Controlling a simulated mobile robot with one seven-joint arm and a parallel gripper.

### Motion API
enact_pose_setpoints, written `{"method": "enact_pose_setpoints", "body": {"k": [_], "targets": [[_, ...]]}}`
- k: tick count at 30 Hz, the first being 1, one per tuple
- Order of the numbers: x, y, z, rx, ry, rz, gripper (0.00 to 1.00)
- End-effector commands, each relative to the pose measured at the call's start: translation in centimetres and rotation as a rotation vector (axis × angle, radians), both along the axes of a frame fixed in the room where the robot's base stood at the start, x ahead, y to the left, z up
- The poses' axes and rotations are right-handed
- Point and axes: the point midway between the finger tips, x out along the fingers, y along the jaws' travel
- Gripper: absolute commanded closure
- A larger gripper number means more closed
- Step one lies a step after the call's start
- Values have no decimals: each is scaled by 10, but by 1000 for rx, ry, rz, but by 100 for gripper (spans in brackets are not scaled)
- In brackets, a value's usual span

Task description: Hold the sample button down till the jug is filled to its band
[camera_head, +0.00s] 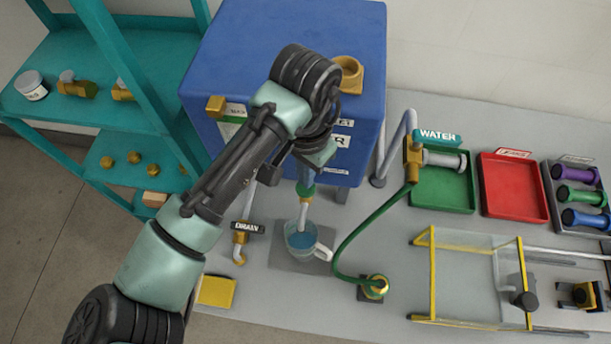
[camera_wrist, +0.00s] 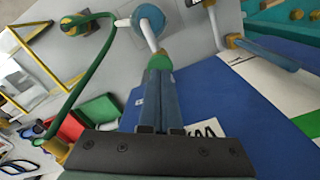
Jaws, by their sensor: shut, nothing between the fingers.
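The clear jug (camera_head: 304,247) stands on a grey pad under a pale spout (camera_head: 303,213), with blue liquid inside. It also shows at the top of the wrist view (camera_wrist: 148,18). I cannot make out its band or whether liquid is flowing. My gripper (camera_wrist: 160,72) is shut and empty, its blue-grey fingers pointing down at the top of the spout. A green part (camera_wrist: 160,61) sits right at the fingertips, with the spout running from it toward the jug. It may be the sample button; I cannot tell whether it is touched or pressed.
A blue cabinet (camera_head: 270,45) stands behind my arm. A green hose (camera_head: 350,237) curves right of the jug. A DRAIN fitting (camera_head: 246,228) is at its left. Green (camera_head: 440,190) and red (camera_head: 513,187) trays and a yellow-framed guard (camera_head: 470,275) lie to the right.

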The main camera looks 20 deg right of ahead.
Motion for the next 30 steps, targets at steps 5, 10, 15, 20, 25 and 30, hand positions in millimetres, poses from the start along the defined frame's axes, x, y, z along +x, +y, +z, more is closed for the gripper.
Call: {"method": "enact_pose_setpoints", "body": {"k": [5, 10, 15, 20, 25, 30], "targets": [[0, 0, 0, 0, 0, 0, 100], [0, 0, -4, 0, 0, 0, 100], [0, 0, -9, 0, 1, 0, 100], [0, 0, -14, 0, 0, 0, 100], [0, 0, -19, 0, 0, 0, 100], [0, 0, -24, 0, 1, 1, 100]]}}
